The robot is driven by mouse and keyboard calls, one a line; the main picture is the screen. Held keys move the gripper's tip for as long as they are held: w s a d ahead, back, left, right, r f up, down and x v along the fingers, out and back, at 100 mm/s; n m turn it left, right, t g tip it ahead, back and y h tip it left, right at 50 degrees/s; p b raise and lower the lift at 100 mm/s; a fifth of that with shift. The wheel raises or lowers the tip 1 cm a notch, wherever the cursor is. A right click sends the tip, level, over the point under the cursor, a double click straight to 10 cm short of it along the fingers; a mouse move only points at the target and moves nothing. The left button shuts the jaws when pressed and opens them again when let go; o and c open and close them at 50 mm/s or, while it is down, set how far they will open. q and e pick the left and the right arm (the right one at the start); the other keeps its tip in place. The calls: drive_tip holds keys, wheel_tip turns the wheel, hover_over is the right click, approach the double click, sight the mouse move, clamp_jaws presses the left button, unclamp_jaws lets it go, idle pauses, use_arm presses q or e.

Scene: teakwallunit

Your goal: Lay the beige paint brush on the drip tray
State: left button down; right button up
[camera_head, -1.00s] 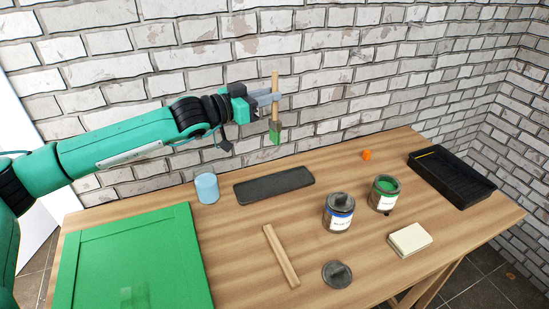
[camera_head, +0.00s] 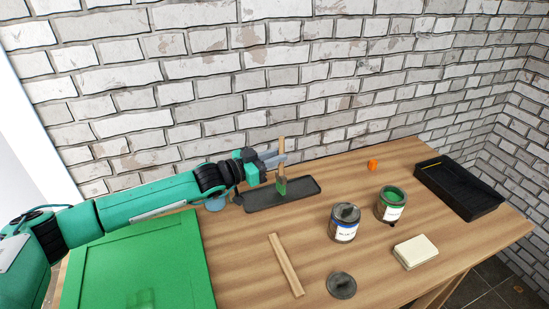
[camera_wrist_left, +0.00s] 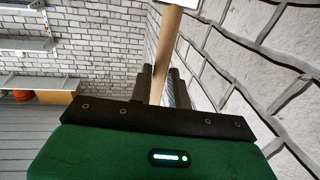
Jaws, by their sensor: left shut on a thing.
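The beige paint brush (camera_head: 282,150) is held upright in my left gripper (camera_head: 272,160), bristles down. Its bristle end is green with paint. In the left wrist view the brush handle (camera_wrist_left: 164,50) stands between the two fingers of my left gripper (camera_wrist_left: 160,85), which is shut on it. The drip tray (camera_head: 305,189) is a long, shallow dark tray on the table near the wall. The brush's green tip overlaps the tray in the head view; I cannot tell whether it touches. My right gripper is not in view.
A blue cup (camera_head: 216,203) stands behind my left arm, mostly hidden. A green panel (camera_head: 140,265) lies at left. A wooden stick (camera_head: 285,265), a dark lid (camera_head: 341,285), a blue-labelled can (camera_head: 344,223), an open green paint can (camera_head: 391,205), a sponge-like block (camera_head: 416,252) and a black tray (camera_head: 460,187) occupy the right.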

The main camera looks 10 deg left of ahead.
use_arm(q)
drive_tip(key=shift+f, duration=0.35)
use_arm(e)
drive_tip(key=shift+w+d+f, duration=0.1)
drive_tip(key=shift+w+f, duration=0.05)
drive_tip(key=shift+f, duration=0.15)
use_arm(q)
drive_tip(key=shift+f, duration=0.15)
drive_tip(key=c, duration=1.3)
unclamp_jaws()
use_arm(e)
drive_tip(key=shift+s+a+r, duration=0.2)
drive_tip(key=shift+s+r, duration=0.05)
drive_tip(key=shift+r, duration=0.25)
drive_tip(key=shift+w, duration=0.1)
